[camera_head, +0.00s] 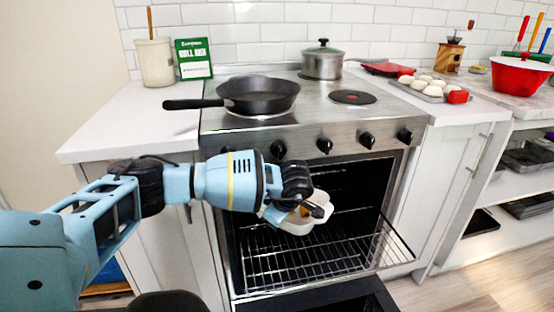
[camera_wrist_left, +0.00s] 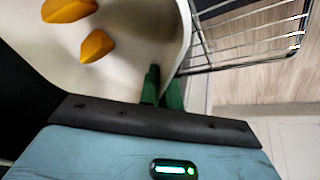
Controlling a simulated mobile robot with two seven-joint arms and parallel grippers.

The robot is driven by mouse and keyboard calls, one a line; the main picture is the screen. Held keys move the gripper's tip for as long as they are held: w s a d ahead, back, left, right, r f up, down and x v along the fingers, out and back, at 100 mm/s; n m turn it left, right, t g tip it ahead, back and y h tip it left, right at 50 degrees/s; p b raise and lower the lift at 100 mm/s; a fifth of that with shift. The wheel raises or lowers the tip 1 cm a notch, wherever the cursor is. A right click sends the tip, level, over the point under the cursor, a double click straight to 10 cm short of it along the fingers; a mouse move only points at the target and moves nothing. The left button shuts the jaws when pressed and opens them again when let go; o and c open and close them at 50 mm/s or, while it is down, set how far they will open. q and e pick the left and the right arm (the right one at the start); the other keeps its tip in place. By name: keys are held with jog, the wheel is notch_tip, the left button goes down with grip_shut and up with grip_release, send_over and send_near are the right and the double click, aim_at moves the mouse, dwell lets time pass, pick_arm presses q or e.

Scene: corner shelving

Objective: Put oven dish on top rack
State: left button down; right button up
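The oven dish (camera_head: 296,226) is white and holds orange pieces of food. It is in front of the open oven, over the left part of a pulled-out wire rack (camera_head: 335,258). My left gripper (camera_head: 308,210) is at the dish; its fingers are partly hidden in the head view. In the left wrist view its green fingers (camera_wrist_left: 163,90) are close together on the rim of the dish (camera_wrist_left: 135,40), with the rack (camera_wrist_left: 245,40) beside it. Faint rack lines show higher inside the dark oven (camera_head: 350,185). My right gripper is not in view.
The oven door (camera_head: 350,298) is folded down below the rack. A frying pan (camera_head: 258,95) and a pot (camera_head: 322,62) stand on the stove top above. White cabinets flank the oven. A shelf with trays (camera_head: 528,205) stands at right.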

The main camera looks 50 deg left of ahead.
pick_arm(q)
jog(key=shift+w+f, duration=0.15)
jog(key=shift+f, duration=0.05)
notch_tip(320, 180, down, 4)
jog(key=shift+f+b, duration=0.25)
jog(key=shift+b, duration=0.45)
jog(key=shift+a+f, duration=0.15)
jog(key=shift+f, duration=0.1)
jog(key=c, duration=2)
grip_release()
jog(key=shift+f, duration=0.1)
jog(key=shift+c, duration=0.2)
jog(key=o, duration=0.4)
